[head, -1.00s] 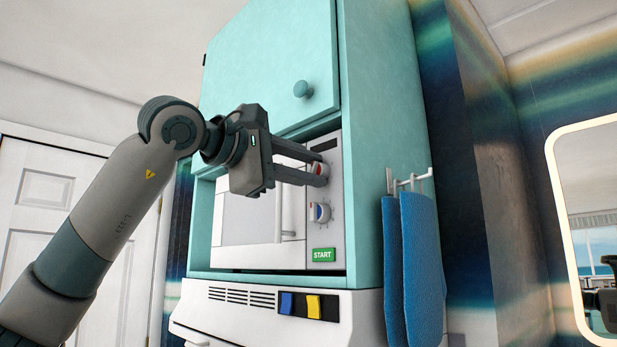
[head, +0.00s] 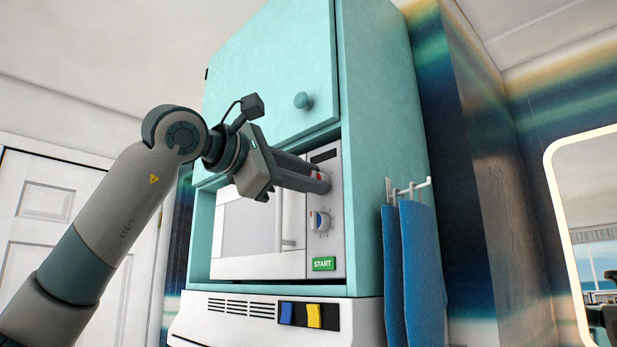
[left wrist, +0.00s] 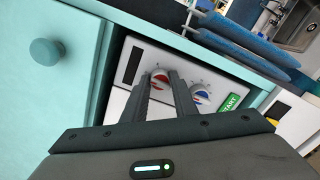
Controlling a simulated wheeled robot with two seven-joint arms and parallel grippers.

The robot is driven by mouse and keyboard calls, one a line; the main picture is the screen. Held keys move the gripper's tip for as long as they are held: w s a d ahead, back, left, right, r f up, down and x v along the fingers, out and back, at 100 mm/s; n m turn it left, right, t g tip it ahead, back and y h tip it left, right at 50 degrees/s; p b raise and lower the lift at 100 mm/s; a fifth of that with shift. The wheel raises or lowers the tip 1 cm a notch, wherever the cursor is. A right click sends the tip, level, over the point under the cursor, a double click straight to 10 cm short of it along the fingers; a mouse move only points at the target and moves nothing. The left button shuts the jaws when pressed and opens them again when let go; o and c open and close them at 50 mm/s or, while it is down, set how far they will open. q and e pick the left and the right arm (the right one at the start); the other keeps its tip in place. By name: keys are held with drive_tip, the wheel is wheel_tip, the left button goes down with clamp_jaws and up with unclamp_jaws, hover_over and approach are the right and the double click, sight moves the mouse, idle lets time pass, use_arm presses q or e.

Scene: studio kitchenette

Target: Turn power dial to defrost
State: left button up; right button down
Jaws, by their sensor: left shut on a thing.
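The microwave (head: 297,262) sits in a teal cabinet, with two dials on its front panel. The upper dial (left wrist: 161,77), with red marks, is between the fingers of my left gripper (head: 322,180). The gripper is shut on this dial; in the head view the fingers hide most of it. The left wrist view shows the gripper (left wrist: 160,80) with one finger on each side of the dial. The lower dial (head: 320,221), with a blue mark, is just below and untouched; it also shows in the left wrist view (left wrist: 204,93). My right gripper is out of view.
The microwave's vertical door handle (head: 280,218) is left of the dials. A green START button (head: 324,264) is below them. A teal cupboard door with a knob (head: 303,101) is above. Blue towels (head: 420,260) hang from a rack on the right side.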

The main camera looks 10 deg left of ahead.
use_arm(q)
drive_tip(key=o, duration=1)
drive_tip(key=shift+a, duration=0.1)
drive_tip(key=shift+o, duration=0.2)
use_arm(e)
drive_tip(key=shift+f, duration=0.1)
use_arm(q)
drive_tip(key=b+v, duration=0.3)
drive_tip(key=v, duration=1.4)
drive_tip(key=shift+s+b, duration=0.2)
drive_tip(key=shift+b, duration=0.1)
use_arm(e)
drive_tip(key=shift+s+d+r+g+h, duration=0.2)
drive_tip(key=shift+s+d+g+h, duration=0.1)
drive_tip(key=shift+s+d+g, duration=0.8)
use_arm(q)
drive_tip(key=shift+a, duration=0.1)
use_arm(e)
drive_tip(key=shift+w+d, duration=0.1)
use_arm(q)
drive_tip(key=shift+f, duration=0.1)
